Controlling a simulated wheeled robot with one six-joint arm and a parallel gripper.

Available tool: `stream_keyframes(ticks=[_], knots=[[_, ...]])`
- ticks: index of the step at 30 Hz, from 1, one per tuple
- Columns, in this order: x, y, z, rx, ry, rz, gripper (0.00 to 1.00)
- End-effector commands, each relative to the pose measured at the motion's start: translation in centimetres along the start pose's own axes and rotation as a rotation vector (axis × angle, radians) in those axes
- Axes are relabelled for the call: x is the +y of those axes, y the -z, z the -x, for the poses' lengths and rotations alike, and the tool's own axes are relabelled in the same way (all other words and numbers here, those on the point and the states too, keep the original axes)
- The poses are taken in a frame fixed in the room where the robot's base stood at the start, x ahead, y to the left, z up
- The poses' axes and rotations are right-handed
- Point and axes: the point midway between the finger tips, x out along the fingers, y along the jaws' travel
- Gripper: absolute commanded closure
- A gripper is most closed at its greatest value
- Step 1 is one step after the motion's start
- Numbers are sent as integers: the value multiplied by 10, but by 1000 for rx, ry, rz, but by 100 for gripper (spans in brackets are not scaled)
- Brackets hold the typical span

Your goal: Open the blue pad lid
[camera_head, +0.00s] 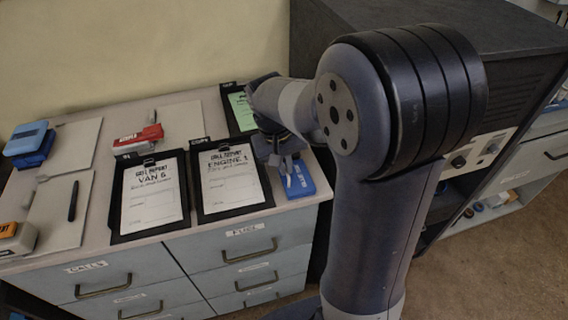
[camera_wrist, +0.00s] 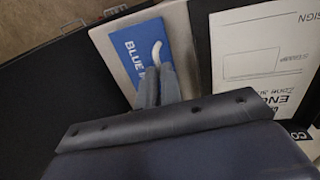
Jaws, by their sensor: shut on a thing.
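The blue pad (camera_head: 299,178) lies on the counter near its front right corner, right of the Engine 1 clipboard. In the wrist view its blue lid (camera_wrist: 138,54) shows part of white lettering and a pale curved piece at its edge. My gripper (camera_head: 287,163) reaches down to the pad from above. In the wrist view its fingers (camera_wrist: 157,80) are close together at the lid's edge, by the pale piece. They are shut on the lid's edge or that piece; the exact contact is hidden. The lid looks flat and closed.
The Engine 1 clipboard (camera_head: 233,180) lies close left of the pad, with the Van 6 clipboard (camera_head: 150,195) beyond it. A green-sheet clipboard (camera_head: 239,108) is behind. A red stapler-like object (camera_head: 138,138) and a blue box (camera_head: 30,143) sit further left. A dark cabinet (camera_head: 325,40) stands at back right.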

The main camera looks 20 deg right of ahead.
Motion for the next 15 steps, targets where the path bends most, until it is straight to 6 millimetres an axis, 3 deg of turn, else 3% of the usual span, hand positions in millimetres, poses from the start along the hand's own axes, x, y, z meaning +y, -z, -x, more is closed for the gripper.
stream_keyframes(ticks=[15], knots=[[29,0,17,2,335,-7,100]])
